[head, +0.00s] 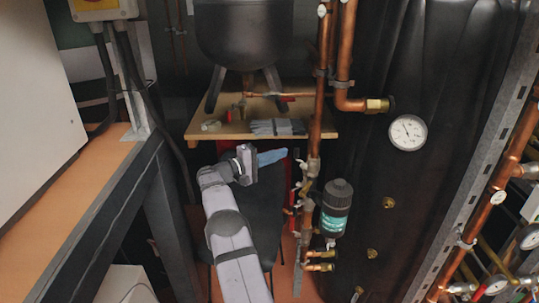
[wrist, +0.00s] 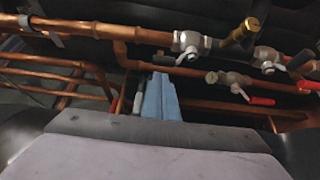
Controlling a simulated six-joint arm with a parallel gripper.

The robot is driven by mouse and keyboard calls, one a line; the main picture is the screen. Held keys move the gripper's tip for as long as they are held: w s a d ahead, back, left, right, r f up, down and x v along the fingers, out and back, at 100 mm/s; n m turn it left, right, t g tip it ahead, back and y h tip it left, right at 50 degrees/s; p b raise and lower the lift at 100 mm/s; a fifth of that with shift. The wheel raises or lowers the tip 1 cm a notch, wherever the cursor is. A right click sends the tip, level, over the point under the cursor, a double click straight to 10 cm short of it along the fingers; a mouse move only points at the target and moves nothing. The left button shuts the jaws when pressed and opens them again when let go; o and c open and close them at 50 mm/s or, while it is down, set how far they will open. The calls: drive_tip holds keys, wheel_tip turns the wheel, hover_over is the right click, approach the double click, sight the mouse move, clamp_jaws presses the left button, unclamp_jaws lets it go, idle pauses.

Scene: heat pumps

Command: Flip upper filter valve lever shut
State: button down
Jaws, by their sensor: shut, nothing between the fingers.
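The black filter (head: 337,208) with a teal label hangs beside a vertical copper pipe in the head view. Several small valves with levers sit along that pipe, one near the filter's top (head: 313,167); which lever is the upper filter valve's I cannot tell. The wrist view shows a silver valve (wrist: 188,42) with a pale lever, a second silver valve (wrist: 266,57), and a valve with a red-tipped lever (wrist: 262,101). My gripper (head: 284,153) has blue fingers, shut and empty, left of the pipe. Its fingers (wrist: 162,80) point toward the pipes, apart from the levers.
A wooden shelf (head: 225,131) holding gloves (head: 277,127) and a dark tank (head: 245,35) stands behind my gripper. A pressure gauge (head: 408,132) is on the black wall at right. A bench (head: 70,195) lies at left. Copper pipes cross close ahead in the wrist view.

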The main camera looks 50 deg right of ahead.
drive_tip(key=shift+p+x, duration=0.3)
drive_tip(key=shift+x, duration=1.55)
